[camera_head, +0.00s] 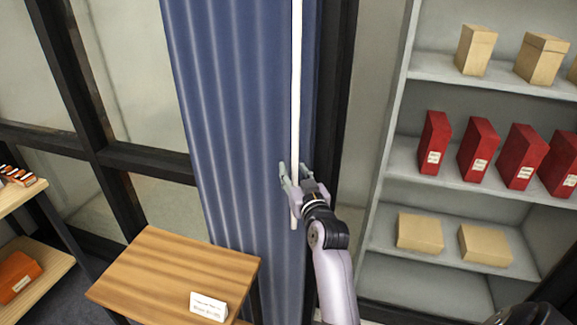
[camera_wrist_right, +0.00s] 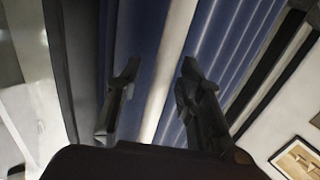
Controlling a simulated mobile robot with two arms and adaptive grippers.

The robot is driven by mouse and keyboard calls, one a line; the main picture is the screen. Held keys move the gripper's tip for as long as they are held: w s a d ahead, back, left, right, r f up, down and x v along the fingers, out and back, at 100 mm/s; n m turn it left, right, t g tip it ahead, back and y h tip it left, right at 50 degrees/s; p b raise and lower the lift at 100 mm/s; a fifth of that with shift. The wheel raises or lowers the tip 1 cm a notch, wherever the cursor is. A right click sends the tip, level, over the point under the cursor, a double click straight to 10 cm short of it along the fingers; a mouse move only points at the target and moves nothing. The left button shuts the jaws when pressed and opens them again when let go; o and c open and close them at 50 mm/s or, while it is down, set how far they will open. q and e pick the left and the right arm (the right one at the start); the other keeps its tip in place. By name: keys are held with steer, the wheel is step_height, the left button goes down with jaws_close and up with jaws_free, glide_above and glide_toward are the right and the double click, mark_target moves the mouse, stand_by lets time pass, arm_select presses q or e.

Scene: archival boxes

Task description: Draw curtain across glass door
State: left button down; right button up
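A blue pleated curtain (camera_head: 225,110) hangs against a dark-framed glass door (camera_head: 125,70), whose panes show uncovered to its left. A long white rod (camera_head: 297,80) hangs upright in front of the curtain's right part. My right gripper (camera_head: 291,176) is at the rod's lower end, in front of the curtain. In the right wrist view its two fingers (camera_wrist_right: 158,80) stand apart, with the white rod (camera_wrist_right: 170,60) passing between them and the blue curtain (camera_wrist_right: 215,50) behind. Gaps show between rod and fingers. My left gripper is not in view.
A wooden table (camera_head: 170,275) with a white card (camera_head: 208,306) stands below left of the gripper. A grey shelf unit (camera_head: 395,150) with red boxes (camera_head: 478,150) and tan boxes (camera_head: 475,50) stands right. Another wooden shelf (camera_head: 45,270) is far left.

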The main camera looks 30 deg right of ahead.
steer(key=shift+s+r, duration=0.2)
steer(key=shift+s, duration=0.05)
steer(key=shift+w, duration=0.1)
jaws_close()
stand_by(0.7)
